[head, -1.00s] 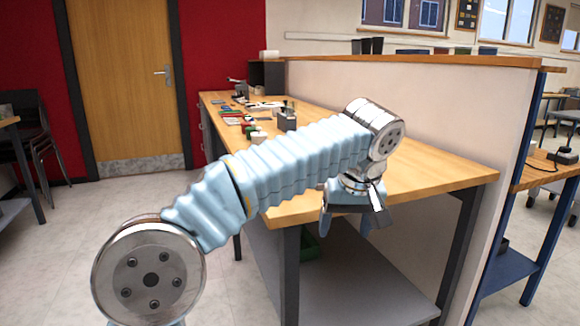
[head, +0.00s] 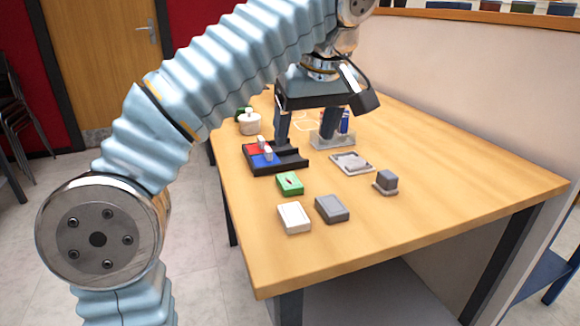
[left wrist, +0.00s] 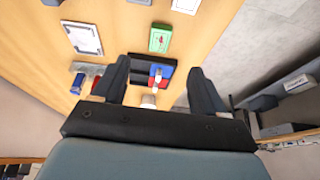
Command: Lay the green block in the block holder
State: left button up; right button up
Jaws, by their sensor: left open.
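The green block (head: 290,183) lies flat on the table in front of the block holder (head: 290,163), a black tray with red and blue blocks in its left part and a bare part at its right. In the left wrist view the green block (left wrist: 160,39) is above the holder (left wrist: 178,74), beyond the fingertips. My left gripper (head: 306,140) is open and empty, above the table behind the holder in the head view; its fingers also show in the left wrist view (left wrist: 157,78). My right gripper is not in view.
A white block (head: 294,218) and a grey block (head: 332,209) lie in front of the green one. A flat plate (head: 352,162) and a small grey piece (head: 386,181) lie to the right. A white pot (head: 249,122) stands at the left edge. The table's front right is clear.

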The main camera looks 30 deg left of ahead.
pick_arm(q)
jog(key=b, duration=0.3)
send_over(290, 181)
jog(key=s+d, duration=0.2)
jog(key=d, duration=0.1)
notch_tip(290, 181, down, 8)
jog(key=shift+a+r, duration=0.15)
jog(key=shift+r, duration=0.1)
jog(key=x, duration=0.3)
jog(key=b+x, duration=0.1)
jog(key=x, duration=0.1)
jog(key=shift+w+a+f, duration=0.1)
jog(key=shift+a+f, duration=0.1)
jog(key=shift+a, duration=0.2)
jog(key=shift+c, duration=0.4)
jog(key=c, duration=1.2)
jog(key=shift+r, duration=0.15)
